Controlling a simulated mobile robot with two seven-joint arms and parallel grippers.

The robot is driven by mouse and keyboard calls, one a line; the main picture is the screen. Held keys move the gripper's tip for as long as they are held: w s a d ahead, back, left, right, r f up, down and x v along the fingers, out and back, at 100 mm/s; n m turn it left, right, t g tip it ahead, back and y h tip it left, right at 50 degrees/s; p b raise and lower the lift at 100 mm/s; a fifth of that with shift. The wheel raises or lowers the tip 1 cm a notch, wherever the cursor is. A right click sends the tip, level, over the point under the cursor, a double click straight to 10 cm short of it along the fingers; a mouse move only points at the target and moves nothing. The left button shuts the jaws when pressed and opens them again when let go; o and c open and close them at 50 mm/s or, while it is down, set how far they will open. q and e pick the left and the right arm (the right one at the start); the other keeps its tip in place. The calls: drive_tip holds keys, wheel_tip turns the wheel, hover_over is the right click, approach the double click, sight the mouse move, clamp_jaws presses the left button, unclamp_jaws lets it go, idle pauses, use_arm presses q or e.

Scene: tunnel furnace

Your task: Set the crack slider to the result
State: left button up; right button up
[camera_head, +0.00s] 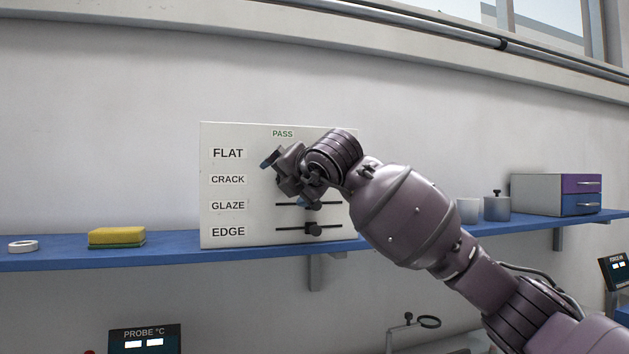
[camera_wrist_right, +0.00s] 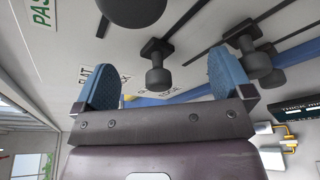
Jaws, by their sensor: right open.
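The white panel (camera_head: 235,215) stands on the blue shelf, with rows labelled FLAT, CRACK (camera_head: 228,180), GLAZE and EDGE and a green PASS heading. The FLAT and CRACK sliders are hidden behind my right gripper (camera_head: 285,181) in the head view. The right wrist view shows dark slider knobs on thin tracks. The second knob from the PASS side, which seems to be the crack slider (camera_wrist_right: 158,70), appears between my open blue fingertips. I cannot tell whether they touch it. My left gripper is not in view.
The glaze knob (camera_head: 316,206) and edge knob (camera_head: 313,229) sit on tracks just below my right gripper. A yellow-green sponge (camera_head: 116,236) and a white ring (camera_head: 23,246) lie on the shelf to the left. Cups (camera_head: 468,210) and a drawer box (camera_head: 535,194) stand to the right.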

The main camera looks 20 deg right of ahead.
drive_tip(key=v, duration=0.7)
idle(0.5)
